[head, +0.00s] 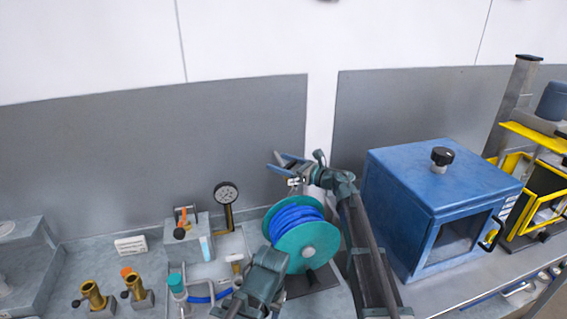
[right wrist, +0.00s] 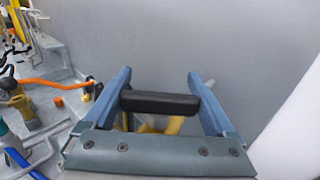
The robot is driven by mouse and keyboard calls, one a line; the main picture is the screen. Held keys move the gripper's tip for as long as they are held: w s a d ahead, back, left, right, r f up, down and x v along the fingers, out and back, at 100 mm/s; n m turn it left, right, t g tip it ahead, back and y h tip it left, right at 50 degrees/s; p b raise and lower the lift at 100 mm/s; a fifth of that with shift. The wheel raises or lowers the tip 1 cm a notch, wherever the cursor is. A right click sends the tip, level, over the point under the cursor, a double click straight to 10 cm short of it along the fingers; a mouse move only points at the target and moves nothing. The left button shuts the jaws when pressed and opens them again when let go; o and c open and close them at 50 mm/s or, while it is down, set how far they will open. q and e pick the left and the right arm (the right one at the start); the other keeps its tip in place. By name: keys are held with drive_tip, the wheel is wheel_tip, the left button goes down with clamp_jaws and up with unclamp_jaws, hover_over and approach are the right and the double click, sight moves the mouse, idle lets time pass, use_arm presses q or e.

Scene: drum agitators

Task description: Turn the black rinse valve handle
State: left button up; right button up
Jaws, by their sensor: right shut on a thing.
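The black rinse valve handle (right wrist: 158,103) shows in the right wrist view as a short dark bar lying crosswise between the two blue fingers. A yellow part with a pale piece shows below it, partly hidden by the gripper body. My right gripper (right wrist: 160,86) is shut on the handle, with one finger at each end of the bar. In the head view my right gripper (head: 277,162) is above and behind the blue hose reel, pointing left toward the grey back panel. I cannot make out the handle there.
A teal reel with blue hose (head: 295,218) stands just below my right gripper. A round gauge (head: 227,195) is to its left, with brass fittings (head: 92,295) farther left. A blue cabinet (head: 440,200) stands to the right of my right arm. The grey panel (head: 160,140) is behind.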

drive_tip(key=n+g+y, duration=0.1)
drive_tip(key=n+g, duration=0.1)
drive_tip(key=n+g+y, duration=0.1)
drive_tip(key=g, duration=0.2)
drive_tip(key=n+g+y, duration=0.1)
drive_tip(key=n+g, duration=0.1)
drive_tip(key=g, duration=0.1)
drive_tip(key=shift+s+a+n, duration=0.2)
drive_tip(key=shift+s+n, duration=0.1)
drive_tip(key=shift+s, duration=0.1)
drive_tip(key=shift+s+n+g+h, duration=0.15)
drive_tip(key=shift+s+n+g, duration=0.1)
drive_tip(key=shift+n+g, duration=0.7)
drive_tip(key=shift+s+n+g+h, duration=0.1)
drive_tip(key=shift+s+n+g, duration=0.3)
drive_tip(key=shift+g, duration=1)
drive_tip(key=shift+s+n+g+h, duration=0.1)
drive_tip(key=shift+n+g+h, duration=0.05)
drive_tip(key=shift+n+g, duration=0.85)
drive_tip(key=shift+s+g, duration=0.15)
drive_tip(key=shift+g, duration=0.3)
drive_tip(key=o, duration=1.1)
drive_tip(key=shift+c, duration=0.2)
drive_tip(key=shift+r, duration=0.1)
